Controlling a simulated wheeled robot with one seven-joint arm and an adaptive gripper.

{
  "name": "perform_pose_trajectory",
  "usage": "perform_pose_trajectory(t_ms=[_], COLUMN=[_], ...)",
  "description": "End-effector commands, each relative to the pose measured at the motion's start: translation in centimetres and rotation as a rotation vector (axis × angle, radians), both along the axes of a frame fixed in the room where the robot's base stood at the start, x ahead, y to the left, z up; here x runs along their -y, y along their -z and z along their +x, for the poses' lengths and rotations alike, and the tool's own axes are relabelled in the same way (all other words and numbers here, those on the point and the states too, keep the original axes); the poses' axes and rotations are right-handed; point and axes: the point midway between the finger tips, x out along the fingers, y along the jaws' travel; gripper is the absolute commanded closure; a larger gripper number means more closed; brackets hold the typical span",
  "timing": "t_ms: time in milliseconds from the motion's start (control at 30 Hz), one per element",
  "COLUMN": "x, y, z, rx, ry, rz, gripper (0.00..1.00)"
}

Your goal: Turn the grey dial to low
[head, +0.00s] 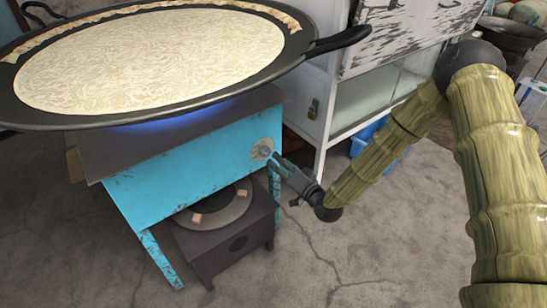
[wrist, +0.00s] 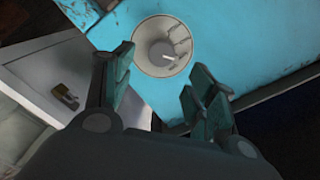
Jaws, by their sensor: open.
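The grey dial (head: 262,149) is a round knob on the right part of the blue stove's front panel (head: 180,170). In the wrist view the dial (wrist: 162,46) shows a pale rim and a white mark on its right side. My gripper (head: 276,160) is close to the dial at its lower right. In the wrist view my gripper (wrist: 160,80) is open and empty, with one finger left of the dial and the other right of it. I cannot tell whether a finger touches the dial. No setting words are legible.
A dark burner box (head: 225,235) stands below. A white cabinet (head: 310,110) is behind. The floor at the right front is clear.

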Motion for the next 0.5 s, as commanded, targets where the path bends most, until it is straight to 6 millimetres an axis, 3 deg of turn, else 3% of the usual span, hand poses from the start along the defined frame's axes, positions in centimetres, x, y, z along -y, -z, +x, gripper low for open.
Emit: perform_pose_trajectory(t_ms=[200, 500], x=[2.1, 3.0], y=[0.0, 0.0], z=[-2.7, -4.0], rx=[-0.001, -0.001], ry=[0.002, 0.001], rz=[0.0, 0.001], gripper=[0.43, 0.43])
